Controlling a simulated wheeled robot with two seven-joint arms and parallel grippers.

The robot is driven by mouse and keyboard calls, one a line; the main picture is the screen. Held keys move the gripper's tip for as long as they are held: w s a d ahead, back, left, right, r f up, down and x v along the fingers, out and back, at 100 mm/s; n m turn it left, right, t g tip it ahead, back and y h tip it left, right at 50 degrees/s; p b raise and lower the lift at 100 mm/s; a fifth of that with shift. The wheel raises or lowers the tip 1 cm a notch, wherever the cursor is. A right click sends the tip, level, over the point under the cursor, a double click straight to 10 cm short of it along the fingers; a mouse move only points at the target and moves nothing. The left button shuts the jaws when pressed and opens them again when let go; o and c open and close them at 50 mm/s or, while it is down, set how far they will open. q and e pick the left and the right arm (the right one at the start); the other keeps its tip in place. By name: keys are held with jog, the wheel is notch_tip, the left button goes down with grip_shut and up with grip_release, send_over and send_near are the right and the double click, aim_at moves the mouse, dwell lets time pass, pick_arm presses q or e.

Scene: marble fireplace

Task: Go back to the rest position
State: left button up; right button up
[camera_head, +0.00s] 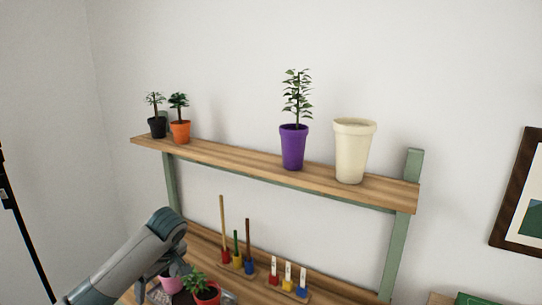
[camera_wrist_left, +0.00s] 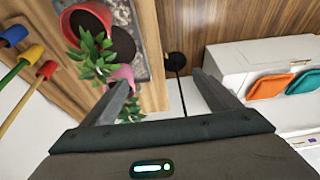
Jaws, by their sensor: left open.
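My left arm (camera_head: 140,255) comes in from the lower left in the head view, in front of the left end of the workbench. My left gripper (camera_wrist_left: 165,88) is open in the wrist view, with its two dark fingers apart and nothing between them. A red pot with a green plant (camera_wrist_left: 90,20) lies beyond the left finger in that view; it also shows in the head view (camera_head: 207,296). A pink pot (camera_wrist_left: 123,72) is close to the left finger in the picture; I cannot tell if they touch. My right gripper is in neither view.
A wooden shelf (camera_head: 232,168) holds a purple pot with a plant (camera_head: 293,147), a cream pot (camera_head: 352,152), and black (camera_head: 158,127) and orange (camera_head: 180,132) potted plants. Upright tools (camera_head: 237,250) stand below. A white box (camera_wrist_left: 240,65) lies right of the gripper.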

pick_arm(q)
jog(key=s+d+f+m+h, duration=0.2)
jog(key=s+d+f+m, duration=0.3)
jog(key=s+f, duration=0.45)
jog(key=s+d+f+m+h, duration=0.2)
jog(key=s+d+f+m, duration=0.2)
jog(key=s+d+f, duration=0.45)
jog(key=s+a+f+m+t, duration=0.1)
jog(key=s+a+m, duration=0.2)
jog(key=s, duration=1)
jog(key=s+a+f+m, duration=0.1)
jog(key=s+a+m, duration=0.1)
jog(key=s, duration=1.1)
notch_tip(320, 180, down, 29)
jog(key=s+g, duration=0.1)
jog(key=s, duration=0.1)
jog(key=s+a+f+g, duration=0.1)
jog(key=s+a+f, duration=0.2)
jog(key=s+f, duration=1.3)
jog(key=shift+s+a+f, duration=0.15)
jog(key=shift+s+f, duration=0.2)
jog(key=shift+s, duration=0.35)
